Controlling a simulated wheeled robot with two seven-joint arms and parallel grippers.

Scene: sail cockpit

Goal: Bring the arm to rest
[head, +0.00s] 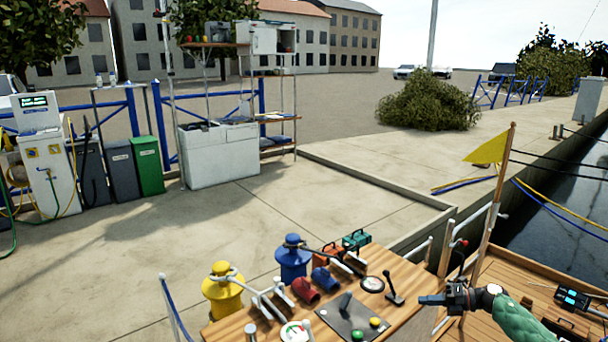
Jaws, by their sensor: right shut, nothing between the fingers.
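My right gripper (434,299) shows at the lower right, its dark fingers pointing left. It is shut and empty, just right of the wooden console (404,316) and apart from the lever on it. My right arm, with a green padded sleeve, comes in from the bottom right corner. My left arm and gripper are not in this view.
The console bears a yellow winch (222,294), a blue winch (293,262), a black lever (393,288) and a panel with buttons (350,320). A pole with a yellow flag (487,150) and railings stand close behind my gripper. Wooden deck lies around my right arm.

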